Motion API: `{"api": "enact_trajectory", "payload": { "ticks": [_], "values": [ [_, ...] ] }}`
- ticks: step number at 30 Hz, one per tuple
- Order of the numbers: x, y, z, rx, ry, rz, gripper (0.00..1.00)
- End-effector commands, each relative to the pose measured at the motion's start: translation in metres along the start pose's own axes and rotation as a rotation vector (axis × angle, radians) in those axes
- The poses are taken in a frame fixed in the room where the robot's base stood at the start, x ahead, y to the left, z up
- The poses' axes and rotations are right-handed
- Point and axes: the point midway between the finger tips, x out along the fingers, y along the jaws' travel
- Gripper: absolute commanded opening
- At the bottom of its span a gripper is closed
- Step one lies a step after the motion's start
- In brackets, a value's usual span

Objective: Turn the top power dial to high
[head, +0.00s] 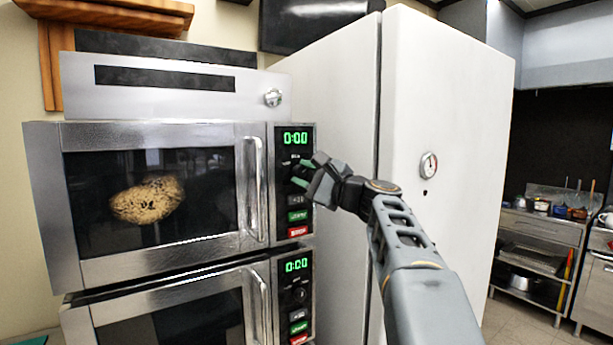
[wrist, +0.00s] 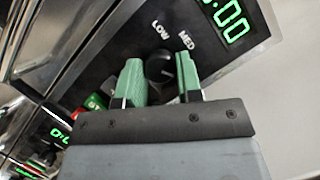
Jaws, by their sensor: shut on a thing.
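The top power dial (wrist: 158,70) is a round black knob on the upper microwave's black control panel. The words LOW and MED show beside it in the wrist view; a HIGH label is not visible. I cannot clearly tell which setting its pointer is at. My gripper (wrist: 161,68) has green fingers on both sides of the dial and is shut on it. In the head view my gripper (head: 304,173) is at the panel below the green 0:00 display (head: 296,138), and it hides most of the dial. The upper microwave (head: 255,125) has its door shut, with a brown speckled thing seen through the window.
A second microwave (head: 160,290) with its own dial (head: 300,295) and 0:00 display is directly below. A vertical door handle (head: 252,190) stands out left of the panel. A tall white cabinet (head: 450,110) with a gauge stands close on the right. Shelves are farther right.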

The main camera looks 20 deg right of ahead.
Motion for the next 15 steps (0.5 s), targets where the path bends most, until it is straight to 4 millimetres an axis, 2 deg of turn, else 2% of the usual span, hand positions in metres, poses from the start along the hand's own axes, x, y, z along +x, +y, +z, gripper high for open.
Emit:
{"api": "enact_trajectory", "payload": {
  "ticks": [2,3,11,15],
  "values": [
    [0.0,-0.0008,0.0006,0.0,-0.001,-0.002,0.09],
    [0.0,-0.0008,0.0006,0.0,-0.001,-0.002,0.34],
    [0.0,-0.0005,0.0003,-0.001,0.0,-0.001,0.58],
    [0.0,-0.0003,0.0002,-0.001,0.0,-0.001,0.58]
  ]
}}
